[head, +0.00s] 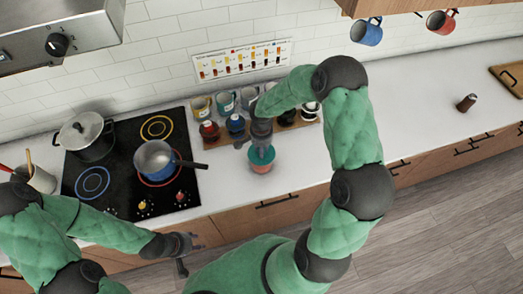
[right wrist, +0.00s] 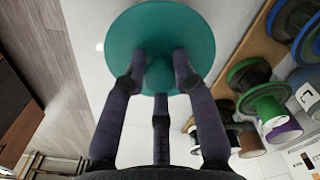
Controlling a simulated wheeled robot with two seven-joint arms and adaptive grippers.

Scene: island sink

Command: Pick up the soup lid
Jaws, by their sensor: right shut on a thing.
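The soup lid, a round teal disc with a central knob, shows in the right wrist view (right wrist: 190,22) and in the head view (head: 262,156). My right gripper (head: 261,140) comes down over it from above, and its fingers (right wrist: 160,72) are shut on the knob. A red container (head: 262,168) shows just below the lid on the counter; I cannot tell whether lid and container touch. In the right wrist view the lid hides the container. My left gripper (head: 186,256) is open and empty in front of the counter edge, away from the lid.
A black cooktop (head: 120,192) holds a lidded pot (head: 88,138) and a blue saucepan (head: 155,160) whose handle points toward my right gripper. Mugs and jars stand on a wooden rack (head: 300,125) behind the lid. The counter to the right (head: 425,110) is mostly clear.

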